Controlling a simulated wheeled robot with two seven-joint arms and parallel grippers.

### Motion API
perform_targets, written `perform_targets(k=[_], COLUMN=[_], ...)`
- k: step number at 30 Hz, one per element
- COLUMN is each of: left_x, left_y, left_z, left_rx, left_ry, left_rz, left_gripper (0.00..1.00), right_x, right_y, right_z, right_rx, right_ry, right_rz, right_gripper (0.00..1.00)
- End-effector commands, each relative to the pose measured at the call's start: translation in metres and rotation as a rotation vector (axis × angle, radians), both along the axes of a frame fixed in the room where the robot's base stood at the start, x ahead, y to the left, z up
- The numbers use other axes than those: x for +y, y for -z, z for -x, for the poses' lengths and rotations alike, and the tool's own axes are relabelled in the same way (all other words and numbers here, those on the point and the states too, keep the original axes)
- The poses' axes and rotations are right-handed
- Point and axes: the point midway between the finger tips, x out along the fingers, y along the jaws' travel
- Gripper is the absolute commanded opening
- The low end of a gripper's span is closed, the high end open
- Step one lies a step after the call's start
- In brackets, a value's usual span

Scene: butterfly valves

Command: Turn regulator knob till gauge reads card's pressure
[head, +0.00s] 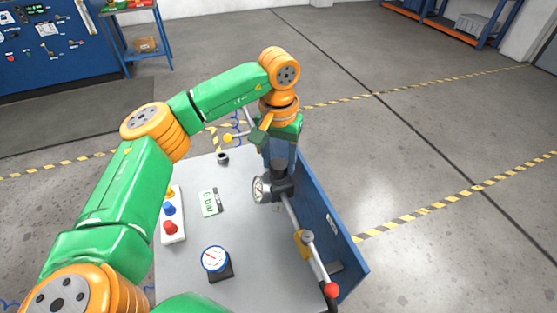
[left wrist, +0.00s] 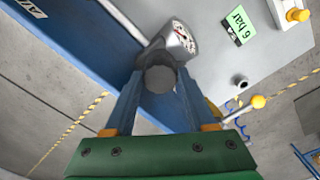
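The regulator (head: 284,187) is a dark body on a grey pipe, with a round white gauge (head: 260,189) at its left. The gauge also shows in the left wrist view (left wrist: 183,38); its needle is too small to read surely. The green and white card (head: 209,203) reads "6 bar" and lies flat on the table. My left gripper (head: 280,160) is above the regulator, pointing down. In the left wrist view, the dark round knob (left wrist: 160,78) sits between its blue fingertips; I cannot tell whether both press on it. My right gripper is not in view.
A second gauge (head: 215,259) on a dark base stands near the front of the grey table (head: 185,285). A white box (head: 172,232) with coloured buttons is at left. A blue panel (head: 330,222) edges the right side. A red-ended lever (head: 331,290) and yellow ball (head: 228,138) stick out.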

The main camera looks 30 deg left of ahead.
Motion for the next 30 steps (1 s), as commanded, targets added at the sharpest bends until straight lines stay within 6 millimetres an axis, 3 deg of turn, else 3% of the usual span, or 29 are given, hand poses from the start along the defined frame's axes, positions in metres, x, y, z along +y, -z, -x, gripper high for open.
perform_targets(k=[1,2,11,14,21,30], left_x=[0.0,0.0,0.0,0.0,0.0,0.0], left_y=[0.0,0.0,0.0,-0.013,-0.062,-0.07], left_z=[0.0,0.0,0.001,0.0,0.0,0.0], left_rx=[0.001,0.002,0.005,0.001,0.002,0.005], left_ry=[0.0,0.0,0.0,0.0,-0.001,0.0], left_rz=[0.0,0.0,0.0,0.001,0.0,0.0], left_gripper=[0.72,0.8,0.81,0.81,0.81,0.81], right_x=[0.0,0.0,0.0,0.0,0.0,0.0], right_y=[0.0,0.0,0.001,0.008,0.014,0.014], right_z=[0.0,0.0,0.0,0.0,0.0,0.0], right_rx=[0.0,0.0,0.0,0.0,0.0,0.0], right_ry=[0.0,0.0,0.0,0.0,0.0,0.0], right_rz=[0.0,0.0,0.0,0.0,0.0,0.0], right_gripper=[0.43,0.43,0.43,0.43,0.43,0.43])
